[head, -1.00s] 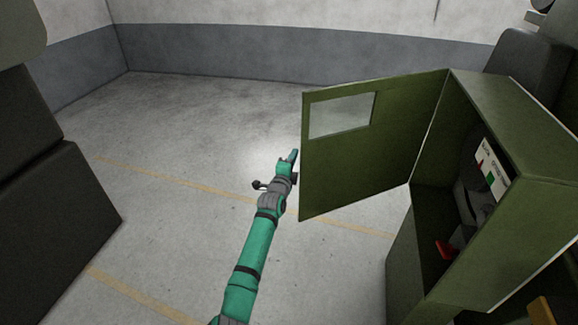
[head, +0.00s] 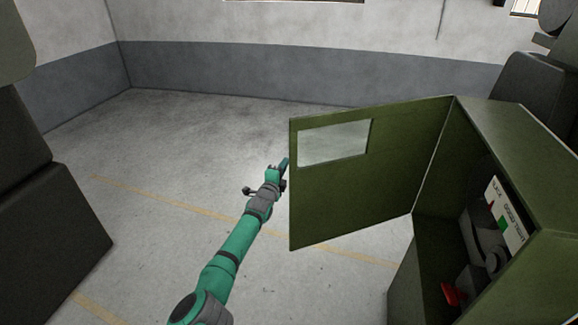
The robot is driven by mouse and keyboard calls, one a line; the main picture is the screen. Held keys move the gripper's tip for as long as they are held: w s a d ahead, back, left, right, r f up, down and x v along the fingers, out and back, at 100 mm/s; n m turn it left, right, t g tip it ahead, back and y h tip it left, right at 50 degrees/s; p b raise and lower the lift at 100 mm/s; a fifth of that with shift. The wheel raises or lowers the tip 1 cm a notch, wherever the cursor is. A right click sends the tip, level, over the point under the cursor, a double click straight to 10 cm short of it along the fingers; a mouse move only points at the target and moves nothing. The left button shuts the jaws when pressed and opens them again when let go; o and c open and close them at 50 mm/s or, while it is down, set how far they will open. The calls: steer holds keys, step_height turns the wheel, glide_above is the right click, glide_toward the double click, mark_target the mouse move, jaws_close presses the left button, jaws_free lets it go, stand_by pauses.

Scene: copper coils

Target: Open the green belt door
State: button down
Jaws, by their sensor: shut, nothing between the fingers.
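The green belt door (head: 388,190) stands swung wide open from the green cabinet (head: 510,150), hinged at the cabinet's left front edge. It has a pale window (head: 333,142) in its upper part. My gripper (head: 279,165) is shut and empty at the end of my teal arm, just left of the door's free edge. Its tip is close to that edge; I cannot tell whether it touches. Inside the cabinet are a dark round part, a white label (head: 506,214) and a red part (head: 452,293).
A dark block-shaped object (head: 45,215) fills the left side. Another dark machine (head: 545,95) stands behind the cabinet at right. The concrete floor (head: 150,150) with yellow lines is clear in the middle, up to the grey and white wall (head: 230,65).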

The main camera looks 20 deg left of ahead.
steer(key=shift+s+a, duration=0.25)
steer(key=shift+a, duration=0.05)
stand_by(0.4)
steer(key=shift+w, duration=0.25)
steer(key=shift+s+a, duration=0.2)
steer(key=shift+s, duration=0.15)
steer(key=shift+w+d, duration=0.1)
steer(key=shift+d, duration=0.05)
stand_by(0.3)
